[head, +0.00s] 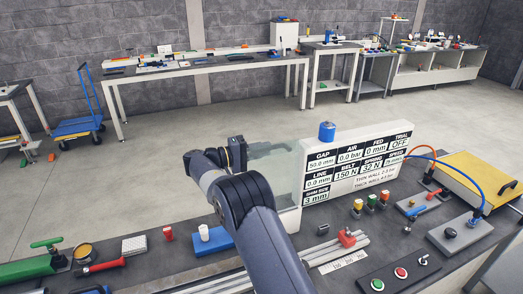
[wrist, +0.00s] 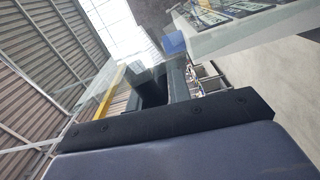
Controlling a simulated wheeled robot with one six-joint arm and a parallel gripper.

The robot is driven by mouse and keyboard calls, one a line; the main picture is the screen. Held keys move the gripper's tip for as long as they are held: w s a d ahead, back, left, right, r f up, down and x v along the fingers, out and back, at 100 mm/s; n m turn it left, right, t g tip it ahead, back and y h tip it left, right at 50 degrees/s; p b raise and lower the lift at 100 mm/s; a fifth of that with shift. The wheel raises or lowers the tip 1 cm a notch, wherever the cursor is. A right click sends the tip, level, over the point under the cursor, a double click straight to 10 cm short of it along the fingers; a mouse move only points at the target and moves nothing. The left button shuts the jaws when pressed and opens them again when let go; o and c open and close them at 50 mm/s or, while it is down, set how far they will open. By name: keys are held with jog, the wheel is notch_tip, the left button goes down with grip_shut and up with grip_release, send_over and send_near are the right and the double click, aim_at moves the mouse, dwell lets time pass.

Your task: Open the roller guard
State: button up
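The roller guard looks like a clear, pale green see-through cover (head: 275,150) at the left end of the white display panel (head: 340,165) in the head view. I cannot tell from here whether it is raised or down. My gripper (head: 238,153) is at its left side, very close to it; contact cannot be made out. In the wrist view my dark gripper fingers (wrist: 165,88) point away from the camera, and their gap is unclear. A clear pane (wrist: 98,88) with a yellow strip is left of them. My arm hides the rollers and the bench behind it.
A blue cylinder (head: 327,131) stands on the display panel. A blue block with a white cylinder (head: 204,233) is left of my arm. Open floor lies behind the bench.

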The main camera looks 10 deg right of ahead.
grip_shut()
jog(key=shift+f, duration=0.15)
jog(key=shift+w+f+b, duration=0.15)
jog(key=shift+w+b, duration=0.05)
jog(key=shift+b, duration=0.2)
jog(key=shift+w+a, duration=0.1)
jog(key=shift+w, duration=0.2)
